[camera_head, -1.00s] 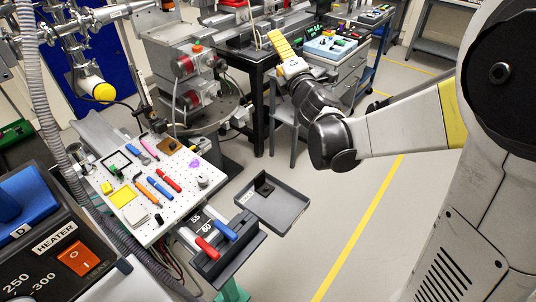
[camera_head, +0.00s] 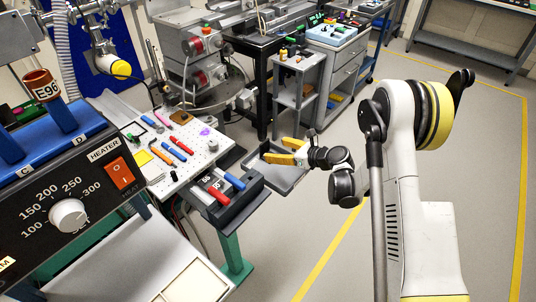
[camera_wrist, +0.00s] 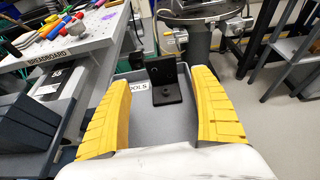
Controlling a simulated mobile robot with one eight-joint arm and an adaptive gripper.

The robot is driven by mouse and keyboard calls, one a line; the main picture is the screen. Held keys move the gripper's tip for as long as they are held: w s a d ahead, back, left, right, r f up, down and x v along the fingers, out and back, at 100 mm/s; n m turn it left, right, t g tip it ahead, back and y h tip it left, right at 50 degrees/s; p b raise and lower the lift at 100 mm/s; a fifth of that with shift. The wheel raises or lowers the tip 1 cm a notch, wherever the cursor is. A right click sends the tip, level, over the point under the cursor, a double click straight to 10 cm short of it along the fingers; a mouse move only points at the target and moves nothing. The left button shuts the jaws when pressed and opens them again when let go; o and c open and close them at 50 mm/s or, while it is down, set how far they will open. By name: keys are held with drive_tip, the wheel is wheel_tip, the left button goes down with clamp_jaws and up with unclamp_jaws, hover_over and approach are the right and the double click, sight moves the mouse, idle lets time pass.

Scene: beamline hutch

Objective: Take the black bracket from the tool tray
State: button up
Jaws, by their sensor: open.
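The white breadboard (camera_head: 182,150) with several coloured tools lies left of the tray. A dark holder (camera_head: 222,204) with red and blue handled tools is beside the tray. The heater box (camera_head: 75,200) is at front left. Open floor lies right of the yellow line.

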sight(265, 145)
drive_tip(key=b+x, duration=0.2)
drive_tip(key=x, duration=0.4)
drive_tip(key=shift+w+a+b, duration=0.1)
drive_tip(key=shift+w+b, duration=0.25)
drive_tip(key=shift+r, duration=0.1)
drive_tip(key=c, duration=1.5)
drive_tip(key=shift+r, duration=0.1)
